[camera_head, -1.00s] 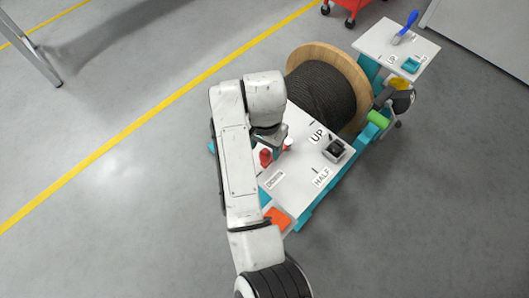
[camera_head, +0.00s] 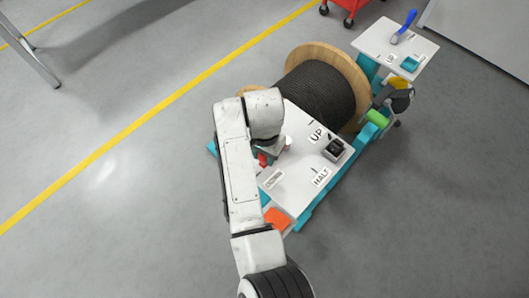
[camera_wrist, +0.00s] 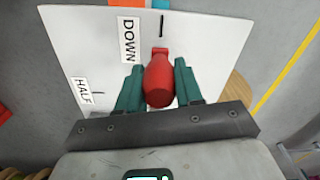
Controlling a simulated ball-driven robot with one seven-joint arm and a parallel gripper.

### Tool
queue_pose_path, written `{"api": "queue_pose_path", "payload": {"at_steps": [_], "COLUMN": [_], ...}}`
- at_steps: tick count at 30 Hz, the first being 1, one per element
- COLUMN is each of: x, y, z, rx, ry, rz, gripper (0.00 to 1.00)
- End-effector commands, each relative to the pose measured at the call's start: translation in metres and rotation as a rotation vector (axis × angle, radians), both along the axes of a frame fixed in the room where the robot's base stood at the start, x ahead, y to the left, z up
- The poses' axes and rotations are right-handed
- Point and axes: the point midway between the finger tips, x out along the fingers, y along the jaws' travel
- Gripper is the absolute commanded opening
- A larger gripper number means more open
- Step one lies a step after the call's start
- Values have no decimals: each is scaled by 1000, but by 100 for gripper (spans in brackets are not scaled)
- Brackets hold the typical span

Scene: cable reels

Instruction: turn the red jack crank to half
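The red jack crank's handle (camera_wrist: 159,80) stands over the white panel (camera_wrist: 85,45) in the wrist view, close to the mark by the DOWN label (camera_wrist: 129,40). The HALF label (camera_wrist: 82,91) is at the panel's left. My gripper (camera_wrist: 159,72) has its two teal fingers on either side of the red handle, very close to it. I cannot tell whether both fingers press on it. In the head view the red crank (camera_head: 262,160) shows only as a small patch, mostly hidden by my arm. The HALF label (camera_head: 321,177) is on the panel's right there.
A large wooden reel of black cable (camera_head: 320,88) stands behind the panel. A black switch box (camera_head: 335,149) sits on the panel near the UP label (camera_head: 316,134). A second white panel with a blue lever (camera_head: 405,27) is at upper right. Floor at left is open.

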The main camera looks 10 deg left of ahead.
Motion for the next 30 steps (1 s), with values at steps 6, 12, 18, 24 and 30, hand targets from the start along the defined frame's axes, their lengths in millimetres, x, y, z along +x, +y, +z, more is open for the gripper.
{"api": "queue_pose_path", "payload": {"at_steps": [6, 12, 18, 24, 30], "x": [0, 0, 0, -1, -6], "y": [0, 0, 0, -3, -12], "z": [0, 0, 0, 3, 6], "rx": [0, 0, 0, -3, -4], "ry": [-1, -1, -1, -1, 0], "rz": [0, -1, 0, 27, 119], "gripper": [13, 0, 0, 0, 0]}}
